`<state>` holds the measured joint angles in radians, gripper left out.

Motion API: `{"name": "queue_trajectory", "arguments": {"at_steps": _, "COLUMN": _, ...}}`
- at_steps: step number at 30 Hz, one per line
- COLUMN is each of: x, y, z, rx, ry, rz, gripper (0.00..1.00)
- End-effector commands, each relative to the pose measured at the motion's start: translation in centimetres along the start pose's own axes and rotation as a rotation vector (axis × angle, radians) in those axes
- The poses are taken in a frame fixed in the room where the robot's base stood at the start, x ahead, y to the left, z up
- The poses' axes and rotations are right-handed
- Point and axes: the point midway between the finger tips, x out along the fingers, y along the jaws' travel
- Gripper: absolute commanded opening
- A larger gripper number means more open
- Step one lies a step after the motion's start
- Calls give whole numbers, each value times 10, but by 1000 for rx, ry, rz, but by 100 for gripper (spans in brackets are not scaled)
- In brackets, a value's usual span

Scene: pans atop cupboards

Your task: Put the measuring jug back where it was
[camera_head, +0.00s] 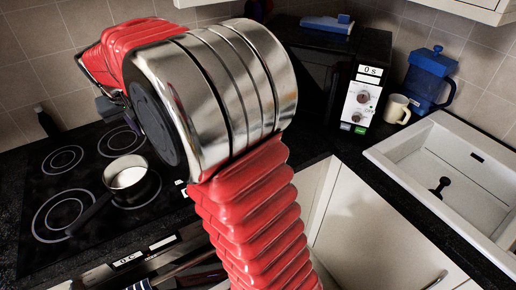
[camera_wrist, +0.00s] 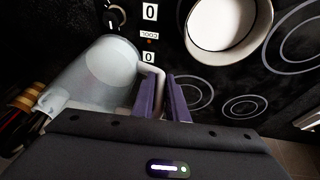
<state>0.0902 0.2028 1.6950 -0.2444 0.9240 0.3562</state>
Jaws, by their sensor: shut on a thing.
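The measuring jug (camera_wrist: 92,78) is a pale, translucent vessel at the left of the wrist view. It lies tilted in that picture, with its handle (camera_wrist: 152,72) toward the right. My gripper (camera_wrist: 163,84) has its two purple fingers at this handle and is shut on it. The finger contact is partly hidden by the fingers themselves. In the head view my red and silver arm blocks the middle, and I cannot make out the jug or the fingertips there.
A white pan (camera_head: 127,177) stands on the black hob (camera_head: 45,170); it also shows in the wrist view (camera_wrist: 228,45). A microwave (camera_head: 362,95), cream mug (camera_head: 396,108), blue jug-like container (camera_head: 428,75) and white sink (camera_head: 440,165) are at the right.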

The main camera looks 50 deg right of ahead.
Motion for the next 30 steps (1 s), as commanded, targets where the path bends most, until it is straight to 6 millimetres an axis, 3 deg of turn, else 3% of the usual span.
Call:
{"name": "queue_trajectory", "arguments": {"at_steps": 1, "x": 0, "y": 22, "z": 2, "rx": 10, "ry": -1, "rz": 1, "gripper": 0}}
{"name": "queue_trajectory", "arguments": {"at_steps": 6, "x": 4, "y": 80, "z": 15, "rx": 16, "ry": -4, "rz": 2, "gripper": 0}}
{"name": "queue_trajectory", "arguments": {"at_steps": 18, "x": 3, "y": 202, "z": 66, "rx": 38, "ry": 7, "rz": 13, "gripper": 0}}
{"name": "queue_trajectory", "arguments": {"at_steps": 24, "x": 1, "y": 238, "z": 88, "rx": 43, "ry": 15, "rz": 21, "gripper": 0}}
{"name": "queue_trajectory", "arguments": {"at_steps": 30, "x": 1, "y": 245, "z": 93, "rx": 41, "ry": 18, "rz": 24, "gripper": 0}}
